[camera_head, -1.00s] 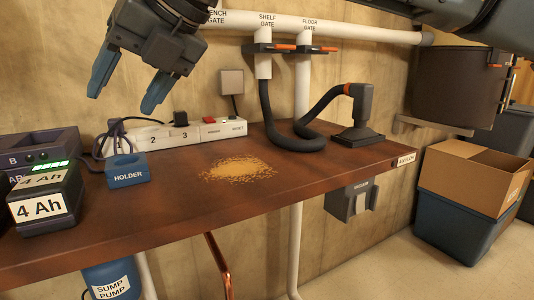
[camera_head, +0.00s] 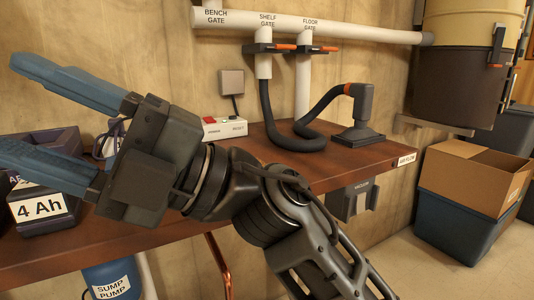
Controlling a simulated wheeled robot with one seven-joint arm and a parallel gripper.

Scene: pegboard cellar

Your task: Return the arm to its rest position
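My gripper (camera_head: 70,125) is at the left of the head view, in front of the bench. Its two blue fingers point left and are spread wide apart, with nothing between them. My arm (camera_head: 270,215) runs from the gripper down to the lower right, in front of the wooden bench (camera_head: 290,165).
A battery marked 4 Ah (camera_head: 40,208) stands on the bench behind the lower finger. A black hose with a nozzle (camera_head: 357,115) stands at the bench's right. A cardboard box (camera_head: 475,175) sits on a blue bin (camera_head: 460,225) on the floor at right.

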